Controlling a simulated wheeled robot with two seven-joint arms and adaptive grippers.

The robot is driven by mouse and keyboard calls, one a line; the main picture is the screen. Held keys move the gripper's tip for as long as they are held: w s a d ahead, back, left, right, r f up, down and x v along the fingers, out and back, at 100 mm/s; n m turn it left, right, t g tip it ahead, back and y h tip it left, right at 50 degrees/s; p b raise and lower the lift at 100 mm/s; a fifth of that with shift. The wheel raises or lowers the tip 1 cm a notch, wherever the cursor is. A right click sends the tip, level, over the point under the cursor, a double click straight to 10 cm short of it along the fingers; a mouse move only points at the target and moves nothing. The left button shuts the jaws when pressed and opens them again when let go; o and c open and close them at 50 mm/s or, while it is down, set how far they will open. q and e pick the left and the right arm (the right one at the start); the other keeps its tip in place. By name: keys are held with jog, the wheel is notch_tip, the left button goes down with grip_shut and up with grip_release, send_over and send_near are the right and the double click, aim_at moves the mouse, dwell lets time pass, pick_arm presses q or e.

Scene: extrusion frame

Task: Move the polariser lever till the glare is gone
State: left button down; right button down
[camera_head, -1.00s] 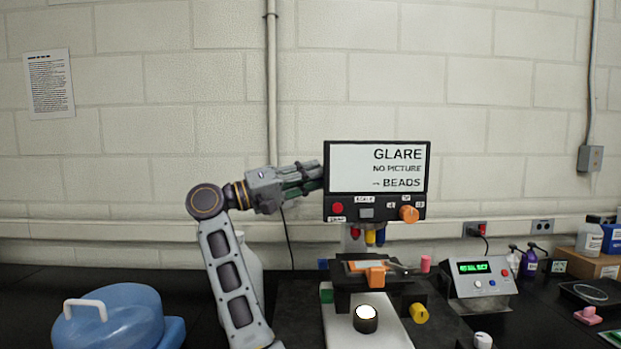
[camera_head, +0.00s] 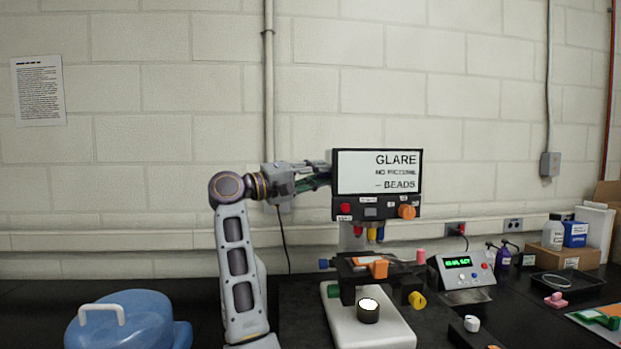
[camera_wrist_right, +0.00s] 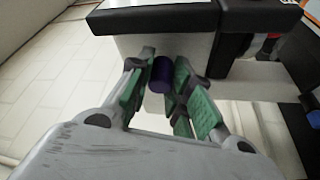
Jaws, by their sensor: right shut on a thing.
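The dark microscope head has a screen (camera_head: 378,172) that reads "GLARE", "NO PICTURE" and "BEADS". My right gripper (camera_head: 322,176) is at the left side of this head. In the right wrist view my right gripper (camera_wrist_right: 163,76) has its green-padded fingers closed around a purple cylindrical knob (camera_wrist_right: 162,70), which sticks out below a dark housing. The knob looks like the end of the polariser lever, but its shaft is hidden. In the head view the knob is hidden by the fingers. My left gripper is not in view.
Below the head is the dark stage with an orange clip (camera_head: 378,268), above a white base (camera_head: 345,329) with a lit lamp (camera_head: 368,306). A control box (camera_head: 462,272) with a green display stands to the right. A blue lidded container (camera_head: 125,322) sits at the left.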

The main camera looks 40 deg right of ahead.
jog(key=shift+w+r+n, duration=0.1)
jog(key=shift+r+n, duration=0.1)
jog(key=shift+n, duration=0.2)
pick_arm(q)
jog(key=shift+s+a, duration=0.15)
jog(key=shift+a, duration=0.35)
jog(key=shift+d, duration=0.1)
pick_arm(e)
jog(key=shift+r+n+y, duration=0.2)
jog(key=shift+n+y, duration=0.1)
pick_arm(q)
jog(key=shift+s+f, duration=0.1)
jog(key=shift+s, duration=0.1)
pick_arm(e)
jog(key=c, duration=1.6)
grip_release()
jog(key=shift+o, duration=0.2)
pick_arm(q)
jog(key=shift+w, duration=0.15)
pick_arm(e)
jog(key=v, duration=1.2)
jog(key=shift+r, duration=0.1)
